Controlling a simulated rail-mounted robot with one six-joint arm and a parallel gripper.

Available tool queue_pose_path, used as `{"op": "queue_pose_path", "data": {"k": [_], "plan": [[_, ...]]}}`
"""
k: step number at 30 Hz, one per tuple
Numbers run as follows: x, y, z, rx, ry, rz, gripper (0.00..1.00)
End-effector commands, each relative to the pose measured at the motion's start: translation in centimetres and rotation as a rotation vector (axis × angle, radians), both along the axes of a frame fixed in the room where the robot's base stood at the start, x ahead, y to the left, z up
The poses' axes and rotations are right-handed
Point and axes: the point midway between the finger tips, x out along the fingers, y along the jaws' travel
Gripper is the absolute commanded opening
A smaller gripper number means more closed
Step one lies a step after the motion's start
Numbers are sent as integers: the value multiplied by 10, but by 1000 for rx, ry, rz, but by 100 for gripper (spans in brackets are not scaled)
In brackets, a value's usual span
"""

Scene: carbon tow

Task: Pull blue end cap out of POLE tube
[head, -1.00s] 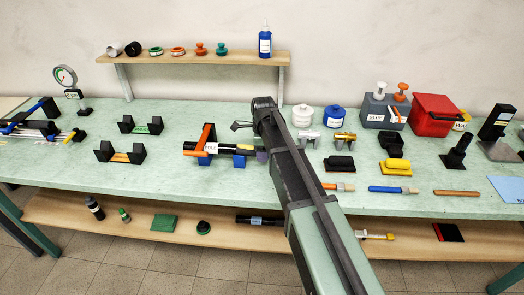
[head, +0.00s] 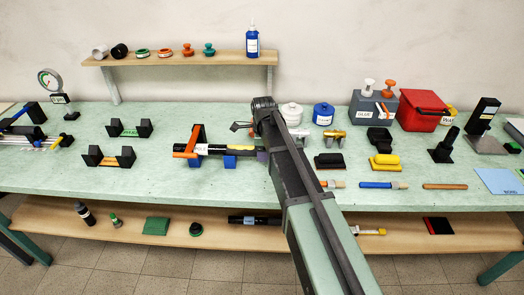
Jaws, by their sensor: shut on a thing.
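The POLE tube (head: 218,149) is a black tube with a white label and a yellow mark. It lies level on two blue cradles (head: 230,162), left of my arm. An orange clamp (head: 196,141) stands across its left part. My gripper (head: 262,155) is at the tube's right end, mostly hidden behind my own arm. Only a dull purple-grey piece of it shows there. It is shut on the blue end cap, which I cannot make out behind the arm. How far the cap sits from the tube's mouth is hidden.
Left of the tube stand black holders (head: 110,157). Behind my wrist are a white pot and a blue pot (head: 323,114). The shelf (head: 180,60) runs behind.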

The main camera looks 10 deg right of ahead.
Motion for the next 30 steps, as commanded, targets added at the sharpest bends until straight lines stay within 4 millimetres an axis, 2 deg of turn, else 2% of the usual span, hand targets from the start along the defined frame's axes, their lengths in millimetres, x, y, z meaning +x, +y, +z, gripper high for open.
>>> {"op": "queue_pose_path", "data": {"k": [11, 21, 30], "plan": [[0, -1, 0, 0, 0, 0, 30], [-9, -27, 0, 0, 0, -1, 30], [-9, -29, 0, 0, 0, 1, 30]]}}
